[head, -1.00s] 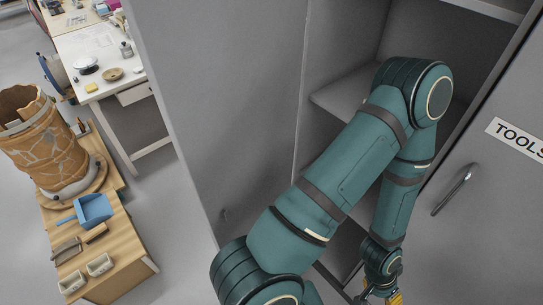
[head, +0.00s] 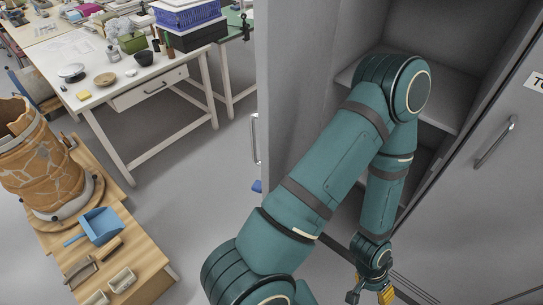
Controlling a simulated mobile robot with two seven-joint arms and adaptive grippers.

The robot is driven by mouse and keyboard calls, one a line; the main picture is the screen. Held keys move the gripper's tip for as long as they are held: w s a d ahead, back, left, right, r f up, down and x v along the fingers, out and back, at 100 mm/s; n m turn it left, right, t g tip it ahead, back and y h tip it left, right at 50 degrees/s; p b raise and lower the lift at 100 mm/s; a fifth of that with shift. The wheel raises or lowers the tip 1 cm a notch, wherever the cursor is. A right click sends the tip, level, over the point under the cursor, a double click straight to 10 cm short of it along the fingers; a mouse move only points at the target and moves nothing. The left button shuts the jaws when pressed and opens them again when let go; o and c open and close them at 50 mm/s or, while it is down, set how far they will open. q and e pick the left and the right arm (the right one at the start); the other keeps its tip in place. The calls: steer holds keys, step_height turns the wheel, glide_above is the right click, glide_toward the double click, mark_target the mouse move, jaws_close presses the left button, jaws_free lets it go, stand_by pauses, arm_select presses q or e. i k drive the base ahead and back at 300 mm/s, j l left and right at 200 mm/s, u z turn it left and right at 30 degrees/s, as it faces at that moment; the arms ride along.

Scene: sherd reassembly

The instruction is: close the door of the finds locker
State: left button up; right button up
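The finds locker (head: 445,100) is grey and its compartment with shelves is exposed. Its open door (head: 300,75) stands out as a tall grey panel left of the opening, with a handle (head: 254,138) at its outer edge. My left arm crosses in front of the door's lower part and the opening, hiding much of both. My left gripper (head: 371,294) points down at the bottom edge, with a yellow part showing. Its fingertips are too cut off to tell its opening, and I cannot tell whether it touches anything. My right gripper is not in view.
A closed locker door with its own handle (head: 495,142) stands at right. A wooden bench (head: 140,255) at left bears a patched vessel (head: 40,165) and a blue dustpan (head: 102,226). A white worktable (head: 120,75) stands behind.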

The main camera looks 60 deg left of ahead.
mark_target(294, 42)
steer(key=k+j, duration=0.15)
steer(key=k, duration=0.25)
steer(key=k+j+z, duration=0.1)
steer(key=k, duration=0.35)
steer(key=j+u, duration=0.35)
steer(key=i+j+u, duration=0.15)
steer(key=j+u, duration=0.25)
steer(key=j, duration=0.15)
